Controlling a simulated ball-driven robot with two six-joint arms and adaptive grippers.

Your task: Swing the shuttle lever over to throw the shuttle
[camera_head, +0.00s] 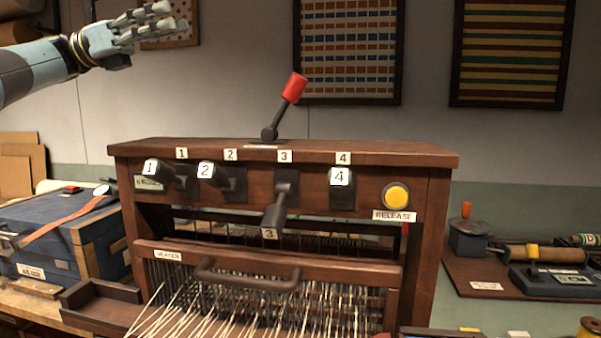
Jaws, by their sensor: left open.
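The shuttle lever (283,108) stands on top of the brown wooden loom (410,153). It has a dark shaft and a red grip, and it tilts to the right. My left gripper (158,22) is up at the upper left, open and empty, well apart from the lever and above the loom's left end. My right gripper is not in view.
Numbered levers line the loom's front; lever 3 (276,212) hangs lower than the others. A yellow release button (396,195) is at right. A blue box (95,238) stands left, a tool board (470,270) right. The air around the red grip is clear.

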